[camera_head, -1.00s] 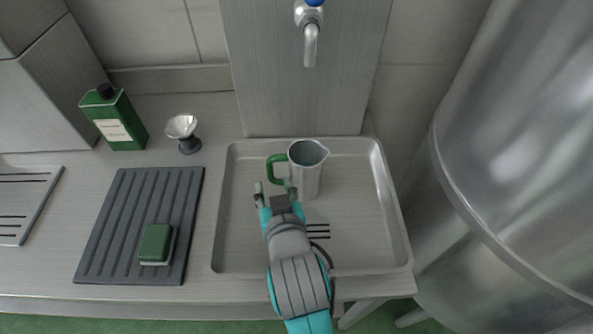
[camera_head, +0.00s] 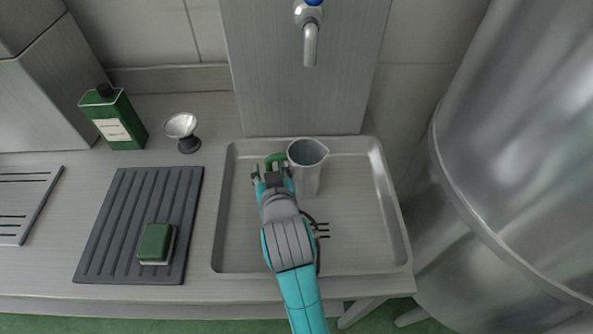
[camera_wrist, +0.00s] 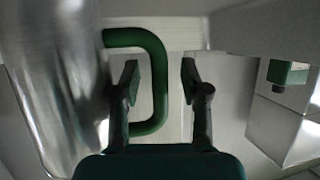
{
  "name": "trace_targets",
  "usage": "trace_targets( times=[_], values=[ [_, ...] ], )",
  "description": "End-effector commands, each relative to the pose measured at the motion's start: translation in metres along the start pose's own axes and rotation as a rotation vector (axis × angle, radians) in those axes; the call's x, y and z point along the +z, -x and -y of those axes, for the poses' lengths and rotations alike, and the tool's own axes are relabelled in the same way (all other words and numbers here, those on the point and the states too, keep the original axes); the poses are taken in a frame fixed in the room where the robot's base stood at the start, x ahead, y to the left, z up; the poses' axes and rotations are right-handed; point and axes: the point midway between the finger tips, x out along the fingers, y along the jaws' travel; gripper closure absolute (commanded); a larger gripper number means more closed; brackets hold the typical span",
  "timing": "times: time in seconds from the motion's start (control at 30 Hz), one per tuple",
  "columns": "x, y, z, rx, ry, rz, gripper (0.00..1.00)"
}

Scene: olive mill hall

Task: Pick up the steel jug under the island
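The steel jug (camera_head: 309,172) with a green handle (camera_head: 277,160) stands upright in the shallow steel basin (camera_head: 360,240), below the tap. My gripper (camera_head: 271,172) is at the jug's left side, at the handle. In the wrist view the jug's body (camera_wrist: 62,85) fills the left, and the green handle (camera_wrist: 157,85) reaches between the two open fingers of my gripper (camera_wrist: 160,80). A gap shows between the handle's upright bar and the right finger. The left finger is between the bar and the jug's body, inside the handle's loop as seen here.
A tap (camera_head: 311,40) hangs above the basin's back. A dark ribbed mat (camera_head: 110,225) with a green sponge (camera_head: 156,243), a small metal cup (camera_head: 182,127) and a green bottle (camera_head: 115,120) are left. A large steel tank (camera_head: 520,150) stands right.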

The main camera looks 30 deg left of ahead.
Motion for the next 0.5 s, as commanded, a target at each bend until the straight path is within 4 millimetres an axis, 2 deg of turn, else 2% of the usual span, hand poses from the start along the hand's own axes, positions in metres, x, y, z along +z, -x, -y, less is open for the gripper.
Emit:
trace_targets(
  times=[0.03,0.17,0.5],
  values=[
    [0.0001,0.0001,0.0000,0.000,0.000,0.000,0.67],
    [0.0002,0.0002,0.0000,0.000,0.000,0.000,0.99],
    [-0.0007,0.0005,-0.0001,0.000,0.000,-0.002,1.00]
  ],
)
